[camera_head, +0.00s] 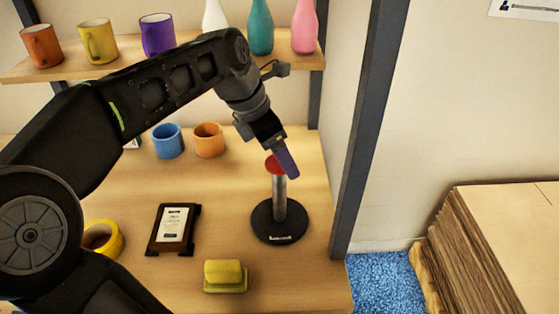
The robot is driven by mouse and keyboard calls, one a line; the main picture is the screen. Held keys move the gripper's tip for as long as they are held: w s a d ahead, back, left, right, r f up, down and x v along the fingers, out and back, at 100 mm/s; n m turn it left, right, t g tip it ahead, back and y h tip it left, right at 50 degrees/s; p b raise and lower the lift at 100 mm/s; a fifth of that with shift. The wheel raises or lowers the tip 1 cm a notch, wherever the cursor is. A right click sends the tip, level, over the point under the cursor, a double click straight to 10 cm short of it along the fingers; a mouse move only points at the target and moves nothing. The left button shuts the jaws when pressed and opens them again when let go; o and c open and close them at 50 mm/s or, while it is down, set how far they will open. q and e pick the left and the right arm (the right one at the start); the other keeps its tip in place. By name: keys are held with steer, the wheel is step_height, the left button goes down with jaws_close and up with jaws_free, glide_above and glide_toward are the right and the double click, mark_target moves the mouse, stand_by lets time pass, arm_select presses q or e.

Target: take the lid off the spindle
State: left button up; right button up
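The spindle (279,197) is a grey metal post standing upright on a round black base (279,222) on the wooden table. A red lid (272,165) sits at the top of the post. My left gripper (288,164) reaches down from above, right at the lid and partly in front of it. Only one greyish-purple finger shows clearly, so I cannot tell whether the gripper is open, or shut on the lid. My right gripper is not in view.
A framed card (174,228), yellow tape roll (103,238) and yellow block (225,275) lie on the table. A blue mug (167,141) and orange mug (208,140) stand behind. A dark shelf post (365,130) rises right of the spindle. Stacked cartons (480,250) stand farther right.

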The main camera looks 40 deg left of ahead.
arm_select(q)
steer(key=shift+c, duration=0.4)
steer(key=c, duration=1.4)
steer(key=shift+o, duration=0.2)
steer(key=shift+r, duration=0.1)
step_height(320, 180, up, 8)
steer(key=shift+f+p, duration=0.1)
steer(key=shift+p, duration=0.2)
step_height(320, 180, up, 2)
steer(key=shift+r+p, duration=0.1)
steer(key=shift+p, duration=0.65)
